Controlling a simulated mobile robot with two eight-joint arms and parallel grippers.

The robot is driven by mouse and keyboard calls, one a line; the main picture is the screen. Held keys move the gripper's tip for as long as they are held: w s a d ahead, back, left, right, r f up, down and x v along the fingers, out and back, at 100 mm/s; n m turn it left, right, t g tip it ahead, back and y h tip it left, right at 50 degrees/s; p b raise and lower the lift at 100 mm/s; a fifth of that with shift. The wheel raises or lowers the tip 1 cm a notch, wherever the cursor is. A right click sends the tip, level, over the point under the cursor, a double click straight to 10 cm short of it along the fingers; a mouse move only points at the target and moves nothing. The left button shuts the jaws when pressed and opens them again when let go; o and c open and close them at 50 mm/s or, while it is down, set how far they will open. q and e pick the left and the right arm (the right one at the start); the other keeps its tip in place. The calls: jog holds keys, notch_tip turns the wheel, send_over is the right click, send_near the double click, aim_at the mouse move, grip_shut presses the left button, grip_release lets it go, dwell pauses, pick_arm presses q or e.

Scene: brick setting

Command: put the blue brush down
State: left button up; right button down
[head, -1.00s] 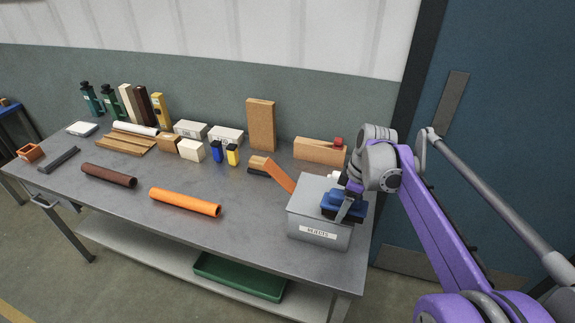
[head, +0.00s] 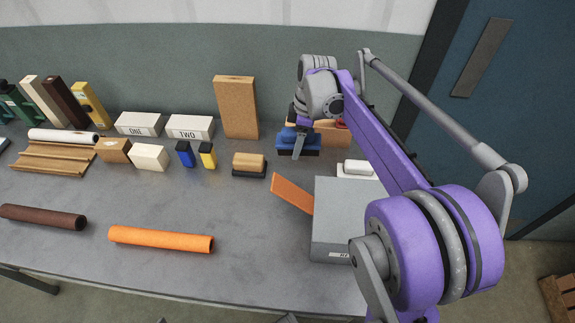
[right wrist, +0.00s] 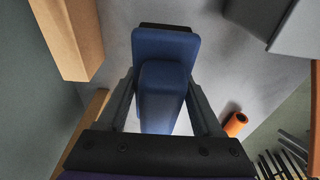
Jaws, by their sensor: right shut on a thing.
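The blue brush (head: 290,138) has a blue body and handle with dark bristles underneath. My right gripper (head: 299,143) is shut on its handle, at the back of the grey table, right of the tall cork block. In the right wrist view the blue brush (right wrist: 165,85) sits between the two fingers of my gripper (right wrist: 163,105), with a dark edge at its far end. I cannot tell whether the bristles touch the table (head: 200,200). My left gripper is not in view.
The tall cork block (head: 236,107) stands left of the brush, and an orange-brown block (head: 330,135) lies behind it.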

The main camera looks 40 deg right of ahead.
jog(key=shift+s, duration=0.45)
send_over(296, 174)
jog(key=f, duration=0.5)
jog(key=shift+s+d+f+b, duration=0.2)
jog(key=shift+f+b, duration=0.1)
notch_tip(296, 174, down, 4)
jog(key=shift+f, duration=0.1)
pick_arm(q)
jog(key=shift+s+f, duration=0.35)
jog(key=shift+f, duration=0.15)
pick_arm(e)
jog(key=shift+f, duration=0.2)
jog(key=shift+c, duration=0.2)
grip_release()
pick_arm(q)
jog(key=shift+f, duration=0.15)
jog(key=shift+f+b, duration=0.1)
jog(key=shift+b, duration=0.2)
